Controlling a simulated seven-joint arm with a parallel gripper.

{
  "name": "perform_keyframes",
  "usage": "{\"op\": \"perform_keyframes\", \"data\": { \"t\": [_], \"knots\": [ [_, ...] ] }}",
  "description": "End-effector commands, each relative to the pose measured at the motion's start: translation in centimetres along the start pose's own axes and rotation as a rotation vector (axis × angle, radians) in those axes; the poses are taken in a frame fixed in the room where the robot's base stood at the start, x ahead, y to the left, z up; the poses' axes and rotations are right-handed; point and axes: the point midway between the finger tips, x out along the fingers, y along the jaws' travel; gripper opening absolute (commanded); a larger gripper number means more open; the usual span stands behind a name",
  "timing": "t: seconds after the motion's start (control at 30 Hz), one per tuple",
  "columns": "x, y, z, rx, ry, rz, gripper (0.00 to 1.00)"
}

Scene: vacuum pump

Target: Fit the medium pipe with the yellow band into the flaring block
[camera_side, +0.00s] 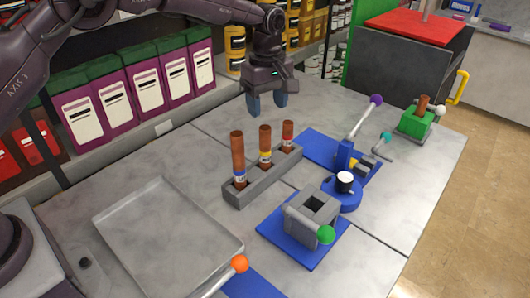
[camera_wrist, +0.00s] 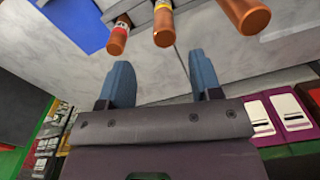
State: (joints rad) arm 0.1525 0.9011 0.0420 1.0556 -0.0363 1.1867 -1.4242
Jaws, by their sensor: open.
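The medium copper pipe (camera_side: 265,141) with the yellow band stands upright in the middle of a grey rack (camera_side: 243,194). The wrist view also shows this pipe (camera_wrist: 163,28), beyond the gap between my fingers. My gripper (camera_side: 267,107) is open and empty, above and behind the rack, apart from the pipes; its blue fingers show in the wrist view (camera_wrist: 161,80). A grey block (camera_side: 307,222) with a square opening and a green-knobbed handle sits on a blue plate at front right. It may be the flaring block; I cannot tell for certain.
A taller blue-banded pipe (camera_side: 238,155) and a shorter red-banded pipe (camera_side: 287,133) flank it in the rack. A purple-knobbed lever device (camera_side: 347,155) stands behind the grey block. A green block (camera_side: 415,126) holds a copper piece farther back. An empty tray (camera_side: 165,240) lies at front left.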

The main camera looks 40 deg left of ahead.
Motion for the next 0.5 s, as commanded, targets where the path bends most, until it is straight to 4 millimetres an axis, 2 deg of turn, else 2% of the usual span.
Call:
{"op": "perform_keyframes", "data": {
  "t": [0.03, 0.1, 0.37, 0.5],
  "knots": [
    [1.1, -0.1, 0.0, 0.0, -0.001, -0.005, 0.58],
    [2.1, -0.1, 0.0, 0.0, 0.0, -0.002, 0.58],
    [4.1, -0.2, -0.1, 0.001, 0.001, -0.001, 0.58],
    [6.3, -0.6, 0.0, 0.003, 0.0, -0.004, 0.58]
  ]
}}
